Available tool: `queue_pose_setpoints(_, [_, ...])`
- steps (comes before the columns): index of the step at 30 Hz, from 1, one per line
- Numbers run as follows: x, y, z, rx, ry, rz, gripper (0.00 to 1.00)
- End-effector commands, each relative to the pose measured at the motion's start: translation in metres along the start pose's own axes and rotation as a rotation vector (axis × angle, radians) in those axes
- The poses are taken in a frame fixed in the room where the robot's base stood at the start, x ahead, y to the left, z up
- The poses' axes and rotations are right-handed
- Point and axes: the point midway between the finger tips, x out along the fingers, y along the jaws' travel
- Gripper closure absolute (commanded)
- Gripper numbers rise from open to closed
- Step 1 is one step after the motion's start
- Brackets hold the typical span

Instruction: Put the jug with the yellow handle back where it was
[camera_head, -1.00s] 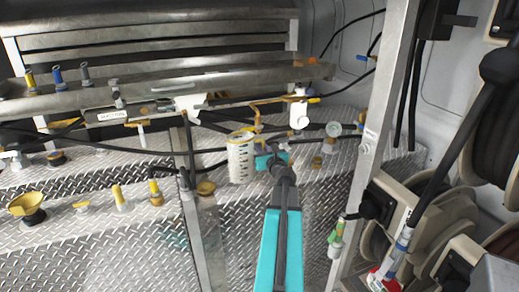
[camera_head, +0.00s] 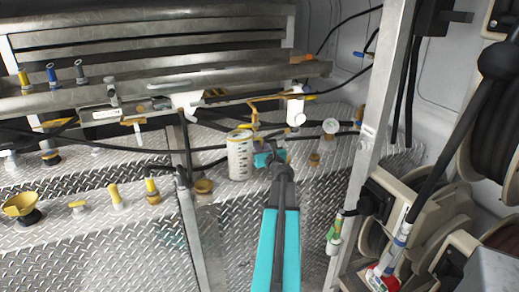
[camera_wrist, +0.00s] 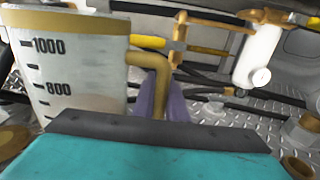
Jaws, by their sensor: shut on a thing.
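The jug is a pale measuring jug with dark scale marks, a tan rim and a yellow handle. The jug (camera_head: 239,160) is upright in the middle of the head view, over the back of the diamond-plate ledge. I cannot tell whether its base touches the ledge. In the wrist view the jug (camera_wrist: 80,70) fills the left side, with its yellow handle (camera_wrist: 150,62) toward my gripper. My gripper (camera_head: 263,159) is just right of the jug, shut on the handle. Its purple fingers (camera_wrist: 165,105) are around the handle's lower part, partly hidden by my teal wrist.
A white valve (camera_head: 295,106) on yellow pipework is behind and to the right. Black hoses run behind the jug. A yellow funnel (camera_head: 22,205) and several yellow-capped fittings stand on the left ledge. A metal post (camera_head: 372,130) and hose reels (camera_head: 430,215) bound the right side.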

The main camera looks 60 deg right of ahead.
Motion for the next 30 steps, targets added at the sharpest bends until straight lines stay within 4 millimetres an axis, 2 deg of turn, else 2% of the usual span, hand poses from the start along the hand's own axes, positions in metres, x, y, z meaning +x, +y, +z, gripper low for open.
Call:
queue_pose_setpoints(1, [0.0,-0.002,-0.007,0.003,-0.001,-0.001,1.0])
queue_pose_setpoints(6, [-0.001,-0.006,-0.017,0.004,-0.003,-0.006,1.0])
queue_pose_setpoints(21, [-0.002,-0.009,-0.021,0.003,-0.002,-0.009,1.0])
queue_pose_setpoints(22, [-0.002,-0.01,-0.021,0.001,0.0,-0.01,0.85])
queue_pose_setpoints(25, [-0.002,-0.01,-0.021,0.001,0.0,-0.01,0.69])
queue_pose_setpoints(30, [-0.002,-0.01,-0.021,0.001,0.0,-0.011,0.69])
